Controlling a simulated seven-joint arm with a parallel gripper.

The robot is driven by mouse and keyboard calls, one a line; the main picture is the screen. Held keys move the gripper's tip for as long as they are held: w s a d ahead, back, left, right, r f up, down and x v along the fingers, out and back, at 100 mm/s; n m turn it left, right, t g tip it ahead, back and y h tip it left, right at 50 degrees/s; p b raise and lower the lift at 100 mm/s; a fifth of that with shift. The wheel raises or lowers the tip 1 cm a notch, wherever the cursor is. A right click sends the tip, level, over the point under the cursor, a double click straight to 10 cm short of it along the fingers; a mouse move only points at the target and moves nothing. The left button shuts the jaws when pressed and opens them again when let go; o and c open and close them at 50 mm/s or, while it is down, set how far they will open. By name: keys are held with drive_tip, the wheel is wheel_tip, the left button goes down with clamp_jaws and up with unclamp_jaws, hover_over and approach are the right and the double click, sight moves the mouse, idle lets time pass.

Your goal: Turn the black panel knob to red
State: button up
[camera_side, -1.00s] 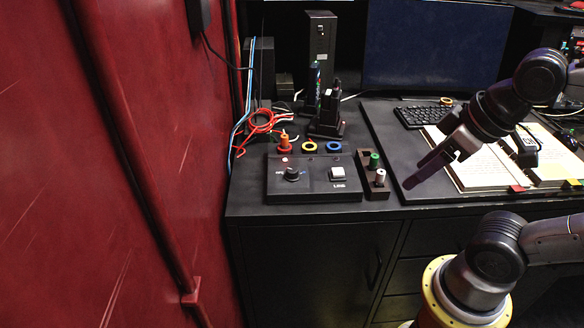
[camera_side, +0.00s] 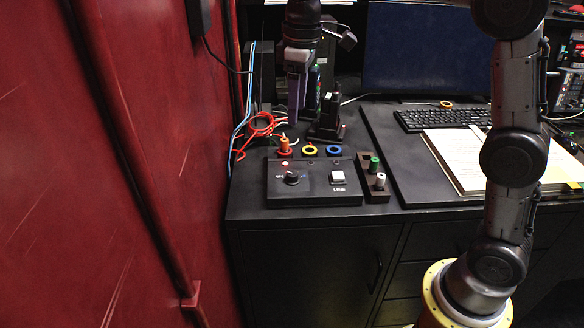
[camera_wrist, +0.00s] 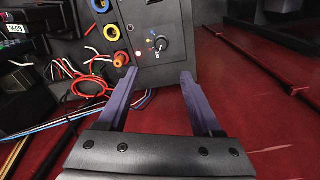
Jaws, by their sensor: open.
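The black panel (camera_side: 262,189) lies on the desk and carries a black knob (camera_side: 292,177) on its left half. The wrist view shows the knob (camera_wrist: 161,44) with coloured marks beside it; which mark it points to is too small to tell. A white square button (camera_side: 337,176) labelled LINE sits on the panel's right half. My gripper (camera_side: 295,115) is above and behind the panel, pointing down. In the wrist view my gripper (camera_wrist: 158,78) is open, its two purple fingers apart and empty, with the knob beyond them.
An orange plug (camera_side: 284,145), a yellow ring (camera_side: 309,150) and a blue ring (camera_side: 334,149) line the panel's back edge. A holder with green (camera_side: 374,163) and white (camera_side: 380,180) pegs stands to its right. Loose red cables (camera_side: 258,128) lie behind left. A red wall (camera_side: 130,160) is at left.

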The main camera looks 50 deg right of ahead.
sight(292, 173)
drive_tip(key=shift+g, duration=0.4)
drive_tip(key=f, duration=1.1)
drive_tip(key=w+f, duration=0.1)
drive_tip(key=f, duration=0.4)
drive_tip(key=shift+a+f, duration=0.2)
drive_tip(key=shift+f, duration=0.2)
clamp_jaws()
